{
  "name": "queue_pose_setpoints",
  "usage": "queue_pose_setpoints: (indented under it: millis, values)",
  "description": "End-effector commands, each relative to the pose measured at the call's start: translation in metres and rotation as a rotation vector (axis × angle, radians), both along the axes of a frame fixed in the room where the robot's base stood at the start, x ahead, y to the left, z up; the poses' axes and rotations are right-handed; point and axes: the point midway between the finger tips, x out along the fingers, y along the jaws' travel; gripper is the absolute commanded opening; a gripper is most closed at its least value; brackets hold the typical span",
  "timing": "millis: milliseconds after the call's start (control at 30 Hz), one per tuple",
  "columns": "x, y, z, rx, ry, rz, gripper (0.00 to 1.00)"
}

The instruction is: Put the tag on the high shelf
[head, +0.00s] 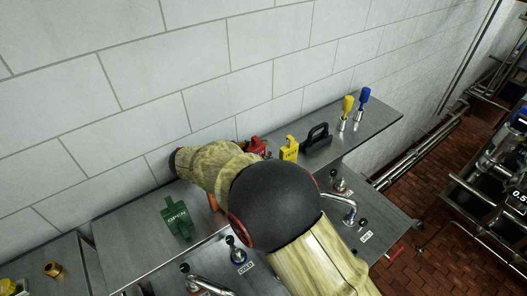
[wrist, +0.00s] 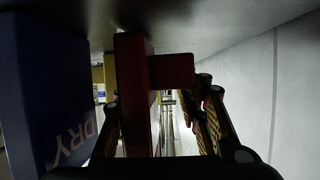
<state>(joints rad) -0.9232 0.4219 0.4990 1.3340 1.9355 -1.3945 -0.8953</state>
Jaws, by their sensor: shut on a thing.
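My gripper (wrist: 158,92) shows in the wrist view with a finger on each side of a red block-like tag (wrist: 135,95), and it is shut on it. The red tag has a short arm sticking out to the right. In the head view my own arm hides the gripper. A red piece (head: 257,145) shows just past my arm there; I cannot tell if it is the held one. A blue tag lettered DRY (wrist: 50,95) stands close on the left in the wrist view. A green OPEN tag (head: 177,217) lies on the grey metal surface left of my arm.
A grey shelf (head: 375,118) runs along the white tiled wall. It bears a yellow tag (head: 289,149), a black handle (head: 316,137), and yellow (head: 348,104) and blue (head: 364,95) handled tools. Metal levers and pipes (head: 340,207) stand on the panel in front.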

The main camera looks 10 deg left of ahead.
Motion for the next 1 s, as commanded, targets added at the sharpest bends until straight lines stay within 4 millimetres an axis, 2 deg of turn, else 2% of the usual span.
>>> queue_pose_setpoints:
  millis: [133,167,400,767,1000]
  values:
    - [0.0,0.0,-0.003,-0.001,0.001,-0.001,0.08]
    - [0.0,0.0,-0.003,-0.001,0.001,0.0,0.34]
    - [0.0,0.0,-0.003,-0.001,0.001,0.0,0.48]
    - [0.0,0.0,0.0,0.001,-0.001,0.001,0.49]
    - [-0.023,0.023,0.011,0.002,-0.001,0.003,0.49]
